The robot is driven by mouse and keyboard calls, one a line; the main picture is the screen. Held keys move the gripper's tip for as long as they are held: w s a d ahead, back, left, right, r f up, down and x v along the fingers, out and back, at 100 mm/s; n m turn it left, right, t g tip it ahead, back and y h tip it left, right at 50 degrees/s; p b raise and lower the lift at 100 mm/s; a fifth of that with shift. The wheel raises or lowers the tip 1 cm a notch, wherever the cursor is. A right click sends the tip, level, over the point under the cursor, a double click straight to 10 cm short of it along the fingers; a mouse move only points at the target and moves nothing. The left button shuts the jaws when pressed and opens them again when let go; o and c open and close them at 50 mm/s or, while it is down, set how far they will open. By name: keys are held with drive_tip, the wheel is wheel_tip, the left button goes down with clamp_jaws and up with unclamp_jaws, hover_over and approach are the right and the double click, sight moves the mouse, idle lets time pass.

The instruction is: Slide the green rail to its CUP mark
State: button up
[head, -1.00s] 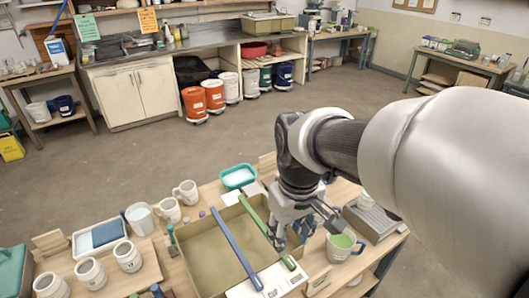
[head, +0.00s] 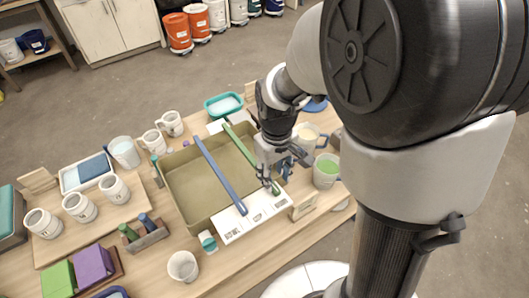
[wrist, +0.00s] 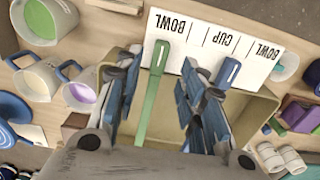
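The green rail (head: 240,146) lies across the tan basin (head: 183,212), right of the blue rail (head: 217,172). A white label strip (head: 232,229) runs along the basin's near edge. In the wrist view the strip (wrist: 200,60) reads BOWL, CUP, BOWL, upside down. There the green rail (wrist: 152,95) ends by the left BOWL word, and the blue rail (wrist: 229,72) ends near CUP. My gripper (wrist: 163,75) is open, its fingers on either side of the green rail with visible gaps. In the head view my gripper (head: 270,178) is over the rail's near end.
A mug of green glaze (head: 326,172) and other cups stand close right of my gripper. A teal tub (head: 223,105) is behind the basin. White mugs (head: 80,206) stand on a board at left. A lone white cup (head: 183,266) stands in front.

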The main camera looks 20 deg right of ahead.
sight(274, 186)
drive_tip(key=shift+f+b, duration=0.5)
drive_tip(key=shift+f, duration=1.75)
clamp_jaws()
